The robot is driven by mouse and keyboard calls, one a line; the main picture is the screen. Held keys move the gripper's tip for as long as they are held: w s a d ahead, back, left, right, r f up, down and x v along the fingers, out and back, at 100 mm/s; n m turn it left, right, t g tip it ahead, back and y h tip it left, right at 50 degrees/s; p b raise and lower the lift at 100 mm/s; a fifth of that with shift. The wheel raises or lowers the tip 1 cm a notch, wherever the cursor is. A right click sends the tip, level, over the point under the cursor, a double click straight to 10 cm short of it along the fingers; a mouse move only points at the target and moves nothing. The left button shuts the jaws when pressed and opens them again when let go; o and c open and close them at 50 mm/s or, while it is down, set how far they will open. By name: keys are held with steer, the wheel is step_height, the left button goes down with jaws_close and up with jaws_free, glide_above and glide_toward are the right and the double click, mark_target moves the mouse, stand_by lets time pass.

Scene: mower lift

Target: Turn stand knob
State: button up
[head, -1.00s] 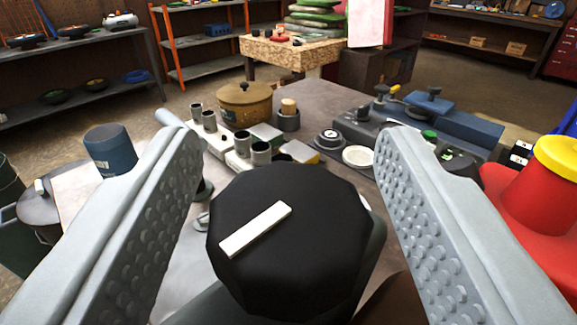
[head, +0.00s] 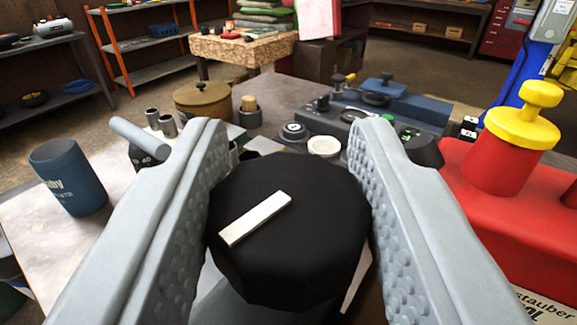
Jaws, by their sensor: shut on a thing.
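The stand knob (head: 295,245) is black, many-sided and thick, with a white bar mark (head: 255,219) on its top face. The mark slants from lower left to upper right. The knob sits in the middle foreground of the head view. My gripper (head: 290,215) is shut on the knob, with one grey, studded finger against its left side and the other against its right side. The stand below the knob is mostly hidden by the knob and fingers.
A red canister with a yellow cap (head: 522,125) stands close to the right finger. A blue cup (head: 68,177) stands at the left. Behind the knob are a brown pot (head: 203,102), a white round dish (head: 324,146) and a blue-grey device (head: 400,105) on the workbench.

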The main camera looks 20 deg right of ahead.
steer(key=m+g+h, duration=0.1)
steer(key=h, duration=0.1)
steer(key=m+g+h, duration=0.1)
steer(key=m+h, duration=0.1)
steer(key=shift+w+a+f, duration=0.1)
steer(key=shift+a, duration=0.05)
steer(key=m+g+h, duration=0.5)
steer(key=g+h, duration=0.1)
steer(key=m+g+h, duration=0.1)
steer(key=m+g, duration=0.1)
steer(key=g, duration=0.2)
steer(key=m+g+h, duration=0.1)
steer(key=m+g, duration=0.2)
steer(key=g, duration=0.1)
steer(key=shift+m, duration=0.3)
steer(key=shift+m+g, duration=1.3)
steer(key=shift+g, duration=0.8)
steer(key=shift+m+g, duration=0.3)
steer(key=shift+g, duration=0.1)
steer(key=o, duration=1)
steer(key=shift+d, duration=0.25)
steer(key=shift+c, duration=0.2)
